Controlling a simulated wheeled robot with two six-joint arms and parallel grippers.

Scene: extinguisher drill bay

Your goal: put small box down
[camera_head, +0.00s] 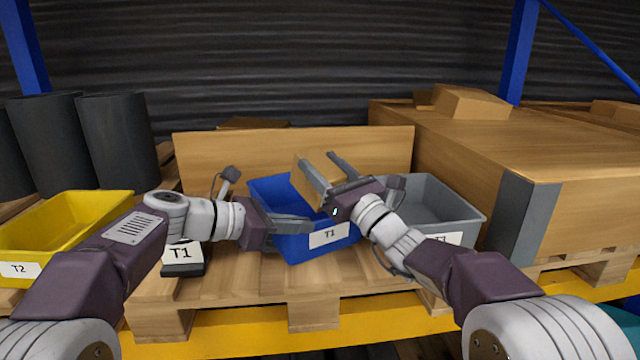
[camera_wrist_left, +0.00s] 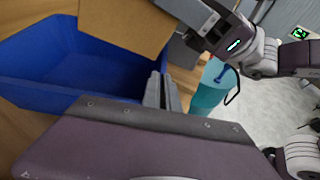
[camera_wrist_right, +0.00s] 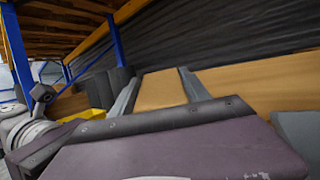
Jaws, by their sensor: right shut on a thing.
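The small brown cardboard box (camera_head: 317,168) is between the fingers of my right gripper (camera_head: 315,160), held tilted over the back of the blue bin labelled T1 (camera_head: 330,236). The box also shows between the right fingers in the right wrist view (camera_wrist_right: 162,90), and in the left wrist view (camera_wrist_left: 125,25) above the bin. My left gripper (camera_head: 308,224) is at the front left of the blue bin, its fingers close together with nothing seen between them. The left wrist view shows those fingers (camera_wrist_left: 161,92) beside the bin's rim. The bin's floor is partly hidden.
A grey bin (camera_head: 440,205) stands right of the blue one and a yellow bin labelled T2 (camera_head: 75,220) at left. A large carton (camera_head: 560,180) fills the right. Dark cylinders (camera_head: 115,140) stand back left.

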